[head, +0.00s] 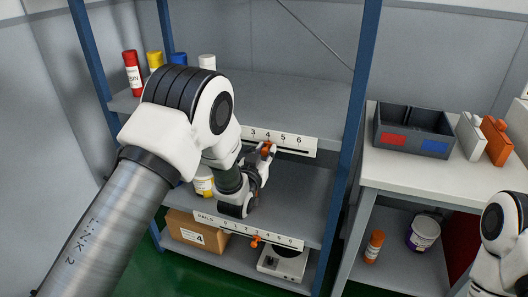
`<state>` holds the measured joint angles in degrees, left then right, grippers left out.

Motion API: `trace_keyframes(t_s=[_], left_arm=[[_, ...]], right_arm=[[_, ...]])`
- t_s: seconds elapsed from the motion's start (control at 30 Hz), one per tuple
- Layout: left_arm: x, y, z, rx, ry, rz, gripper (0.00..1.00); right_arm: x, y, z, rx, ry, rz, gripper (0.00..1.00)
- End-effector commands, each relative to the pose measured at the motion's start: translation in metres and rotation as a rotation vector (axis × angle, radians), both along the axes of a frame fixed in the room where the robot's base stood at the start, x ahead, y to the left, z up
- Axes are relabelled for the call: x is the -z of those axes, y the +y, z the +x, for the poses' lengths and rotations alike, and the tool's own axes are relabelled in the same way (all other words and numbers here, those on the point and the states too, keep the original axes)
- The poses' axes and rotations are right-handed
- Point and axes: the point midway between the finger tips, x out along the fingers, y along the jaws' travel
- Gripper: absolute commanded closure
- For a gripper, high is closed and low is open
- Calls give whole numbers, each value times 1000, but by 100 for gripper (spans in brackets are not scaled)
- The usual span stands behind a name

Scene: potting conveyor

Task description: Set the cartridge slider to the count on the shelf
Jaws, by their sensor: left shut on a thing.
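The upper white number strip (307,147) runs along the shelf edge. Its marks 3 to 6 show; my left arm hides its left end. An orange slider (267,148) on it stands about below mark 4. My left gripper (262,158) is shut on this slider. Several upright cartridges stand on the top shelf: a red one (132,72), a yellow one (154,60), a blue one (178,59) and a white one (207,62). My arm covers parts of some, and may hide others. My right gripper is not in view.
The lower PAILS strip (215,222) has its own orange slider (256,242) near mark 3. A yellow-labelled pail (204,182) is partly behind my arm. A cardboard box (197,235) and scale (285,263) sit below. The right bench (420,175) holds a dark bin (413,130).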

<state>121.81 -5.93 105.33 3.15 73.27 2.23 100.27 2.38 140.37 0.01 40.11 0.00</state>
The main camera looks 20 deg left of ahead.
Motion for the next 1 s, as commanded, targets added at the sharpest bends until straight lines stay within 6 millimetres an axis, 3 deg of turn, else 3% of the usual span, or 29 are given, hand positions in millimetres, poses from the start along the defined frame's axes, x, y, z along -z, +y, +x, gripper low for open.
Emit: trace_keyframes(t_s=[0.3,0.33,0.4,0.77,0.87,1.0], left_arm=[[-4,1,1,-1,-9,-1,100],[-4,1,1,-1,-9,-1,68],[-4,0,1,-1,-9,-1,49],[-2,1,-4,-1,-4,0,49],[-2,1,-18,0,-3,1,49],[-2,2,-52,0,-1,2,49]], right_arm=[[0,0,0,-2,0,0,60],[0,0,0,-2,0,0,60],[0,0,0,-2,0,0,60],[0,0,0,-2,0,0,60],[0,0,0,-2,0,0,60],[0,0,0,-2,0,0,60]])
